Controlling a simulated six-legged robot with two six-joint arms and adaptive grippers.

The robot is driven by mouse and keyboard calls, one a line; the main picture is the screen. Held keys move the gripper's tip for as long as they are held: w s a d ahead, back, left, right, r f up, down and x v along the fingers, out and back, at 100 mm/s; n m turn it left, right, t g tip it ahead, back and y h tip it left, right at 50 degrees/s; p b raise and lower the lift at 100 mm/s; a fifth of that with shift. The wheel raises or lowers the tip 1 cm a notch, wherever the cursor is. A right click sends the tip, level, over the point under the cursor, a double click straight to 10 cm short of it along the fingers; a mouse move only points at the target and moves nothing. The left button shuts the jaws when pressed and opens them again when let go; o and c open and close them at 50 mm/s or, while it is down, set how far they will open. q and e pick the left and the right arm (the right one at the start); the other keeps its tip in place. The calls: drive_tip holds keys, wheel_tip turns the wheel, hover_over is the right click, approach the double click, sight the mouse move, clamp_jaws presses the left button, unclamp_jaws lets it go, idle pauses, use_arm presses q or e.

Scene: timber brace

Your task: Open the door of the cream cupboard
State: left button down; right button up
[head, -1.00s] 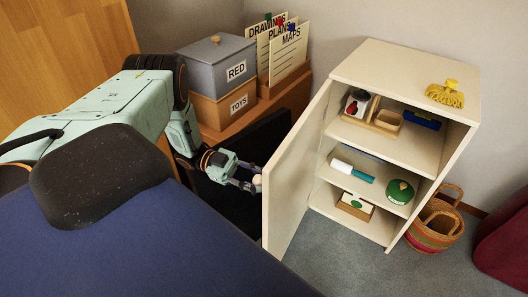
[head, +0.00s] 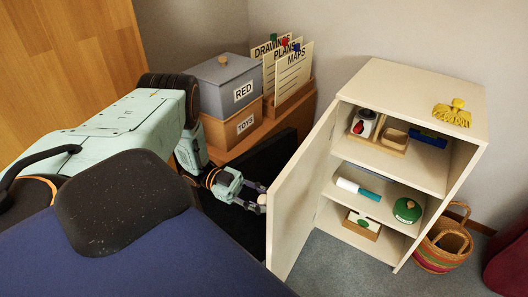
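The cream cupboard (head: 412,88) stands right of centre in the head view. Its door (head: 298,205) stands wide open, swung out to the left, and the shelves inside show. A small pale round knob (head: 262,199) is on the door's outer face near its free edge. My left gripper (head: 258,201) reaches in from the left, outside the door, with its fingertips at the knob. The fingers look closed around the knob, though they are small here. My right gripper is not in view.
The shelves hold a tray with a red-and-white item (head: 363,124), a blue item, a marker (head: 357,189), a green round tin (head: 407,210) and a small box. A yellow object (head: 452,115) sits on top. A basket (head: 442,247) stands right; boxes (head: 226,88) and files stand left.

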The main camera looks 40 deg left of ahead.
use_arm(q)
drive_tip(key=c, duration=1)
unclamp_jaws()
drive_tip(key=shift+v, duration=3.8)
